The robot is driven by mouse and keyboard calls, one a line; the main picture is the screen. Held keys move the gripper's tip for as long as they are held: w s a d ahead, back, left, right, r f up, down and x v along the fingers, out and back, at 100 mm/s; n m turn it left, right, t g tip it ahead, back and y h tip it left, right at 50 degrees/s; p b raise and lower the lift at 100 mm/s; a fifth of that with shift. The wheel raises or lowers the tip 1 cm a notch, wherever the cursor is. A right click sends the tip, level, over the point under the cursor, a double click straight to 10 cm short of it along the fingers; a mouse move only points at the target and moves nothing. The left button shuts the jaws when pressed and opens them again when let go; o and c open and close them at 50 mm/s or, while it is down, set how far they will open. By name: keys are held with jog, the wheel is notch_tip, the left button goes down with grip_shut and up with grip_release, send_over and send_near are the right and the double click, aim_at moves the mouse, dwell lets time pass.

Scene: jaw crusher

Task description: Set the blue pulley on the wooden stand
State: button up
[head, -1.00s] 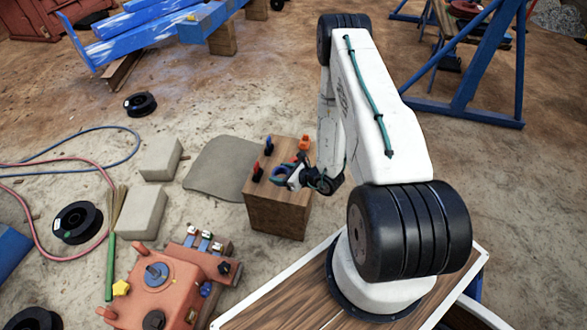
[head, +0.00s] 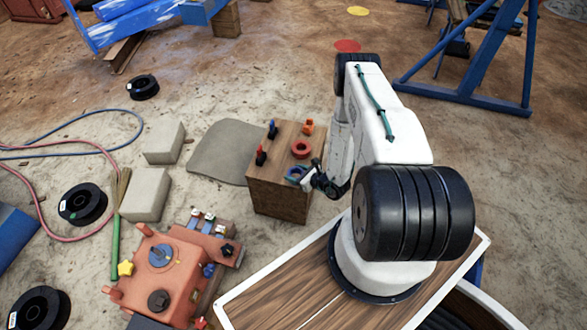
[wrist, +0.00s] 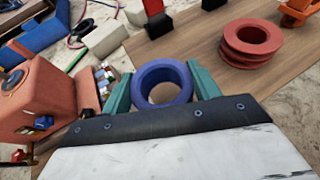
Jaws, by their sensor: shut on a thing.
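The blue pulley (wrist: 141,84) is a ring with an open hole, held between the teal fingers of my gripper (wrist: 162,86) in the wrist view. In the head view the blue pulley (head: 294,171) is small and partly hidden by my gripper (head: 299,176), at the right front edge of the wooden stand's top. The wooden stand (head: 277,200) is a brown block; its top also shows in the wrist view (wrist: 207,52). I cannot tell whether the pulley touches the stand.
A red pulley (head: 300,145) lies on the stand's top, behind the blue one. Red, blue and orange upright pieces stand along the far and left edges. An orange-red machine (head: 165,275) stands at the front left. Grey blocks (head: 146,193) lie left of the stand.

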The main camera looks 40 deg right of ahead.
send_over(293, 175)
jog(key=shift+s+f, duration=0.15)
jog(key=shift+f, duration=0.05)
jog(key=shift+w+d+f, duration=0.1)
jog(key=shift+f, duration=0.8)
jog(key=shift+w+d+f, duration=0.1)
jog(key=shift+f, duration=0.75)
jog(key=shift+a+f, duration=0.1)
jog(key=o, duration=1.2)
jog(key=shift+o, duration=0.2)
